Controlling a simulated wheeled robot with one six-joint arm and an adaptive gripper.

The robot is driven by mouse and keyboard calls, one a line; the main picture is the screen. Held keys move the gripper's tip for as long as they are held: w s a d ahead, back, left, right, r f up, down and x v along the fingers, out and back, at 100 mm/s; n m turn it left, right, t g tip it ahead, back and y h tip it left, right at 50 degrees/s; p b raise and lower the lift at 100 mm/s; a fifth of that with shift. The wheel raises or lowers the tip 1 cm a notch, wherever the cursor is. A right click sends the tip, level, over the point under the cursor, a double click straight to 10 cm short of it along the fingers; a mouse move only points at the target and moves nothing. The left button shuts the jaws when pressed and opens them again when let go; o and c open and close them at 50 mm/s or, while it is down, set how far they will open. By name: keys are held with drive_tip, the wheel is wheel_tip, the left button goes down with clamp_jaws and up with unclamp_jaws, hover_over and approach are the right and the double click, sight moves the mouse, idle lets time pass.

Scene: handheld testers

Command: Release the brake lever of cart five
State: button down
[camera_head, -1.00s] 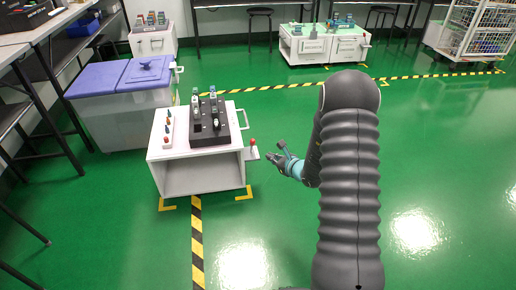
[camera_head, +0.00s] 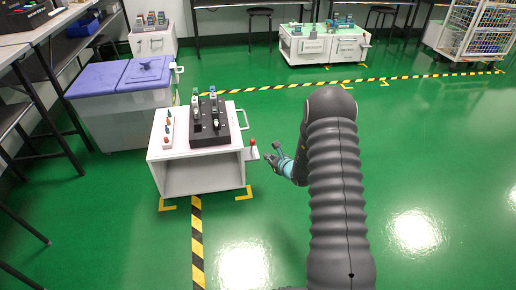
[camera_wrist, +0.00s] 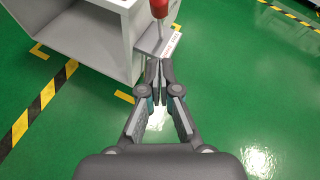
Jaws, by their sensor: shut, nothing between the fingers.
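A white cart (camera_head: 199,165) stands in the middle left of the head view, with an open front. A small plate on its right side carries the brake lever, a thin stem with a red knob (camera_head: 253,142). My gripper (camera_head: 268,158) is shut and empty, just right of the lever. In the wrist view my gripper's fingertips (camera_wrist: 160,64) are together below the plate, apart from the knob.
A black rack (camera_head: 209,134) with handheld devices and a white strip (camera_head: 168,129) stand on the cart. Storage bins with purple lids (camera_head: 120,75) are behind it at left. Another cart (camera_head: 324,45) stands at the back. Green floor at right is clear.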

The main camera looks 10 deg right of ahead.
sight(252, 146)
drive_tip(key=w+a, duration=0.3)
drive_tip(key=w, duration=0.4)
drive_tip(key=shift+p, duration=0.35)
drive_tip(key=shift+a, duration=0.1)
